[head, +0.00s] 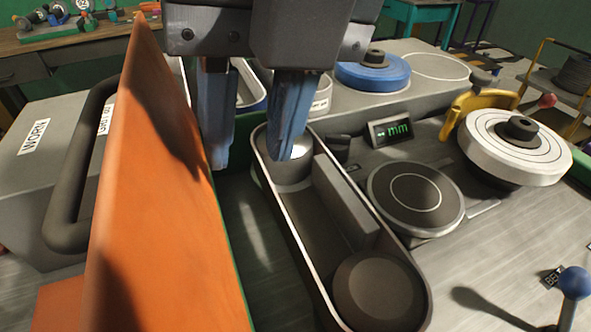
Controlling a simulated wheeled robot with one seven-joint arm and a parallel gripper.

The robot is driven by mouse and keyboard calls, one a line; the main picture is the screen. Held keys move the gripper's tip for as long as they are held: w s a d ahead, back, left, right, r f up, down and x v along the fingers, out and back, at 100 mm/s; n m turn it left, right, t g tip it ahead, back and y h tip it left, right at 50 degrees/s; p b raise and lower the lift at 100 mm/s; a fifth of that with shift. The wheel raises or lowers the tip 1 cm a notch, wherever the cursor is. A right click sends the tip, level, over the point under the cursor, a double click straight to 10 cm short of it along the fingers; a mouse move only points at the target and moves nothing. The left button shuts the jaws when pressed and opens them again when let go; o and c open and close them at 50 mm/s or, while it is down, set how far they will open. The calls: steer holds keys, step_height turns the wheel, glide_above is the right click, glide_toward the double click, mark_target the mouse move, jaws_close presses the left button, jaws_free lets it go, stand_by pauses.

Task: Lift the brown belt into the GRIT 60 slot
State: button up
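A long belt loop (287,235) with a pale edge runs around two dark rollers in the middle of the head view. Its inner side looks dark grey-brown; its outer face is mostly hidden, so I cannot confirm that it is the brown belt. My gripper (251,160) points down over the loop's far end, its two blue fingers wide apart. The right finger overlaps the far roller and the left finger is outside the loop's left side.
A tall orange panel (160,200) stands close left of my gripper. The grey box (60,185) has a WORN label and a dark handle (72,190). A blue disc (373,72), white wheel (515,148), dark round plate (415,197) and mm display (390,130) stand right.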

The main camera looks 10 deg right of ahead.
mark_target(284, 210)
steer(key=shift+w+d+f+h+p, duration=0.2)
steer(key=shift+d+f+h+p, duration=0.1)
steer(key=shift+d+f+h, duration=0.25)
steer(key=shift+w+d+f+h+p, duration=0.25)
steer(key=shift+d+f+h, duration=0.1)
steer(key=shift+f+h, duration=0.25)
steer(key=shift+f, duration=0.3)
steer(key=shift+s+f+p, duration=0.1)
steer(key=shift+f+p, duration=0.65)
steer(key=shift+f, duration=2.95)
jaws_close()
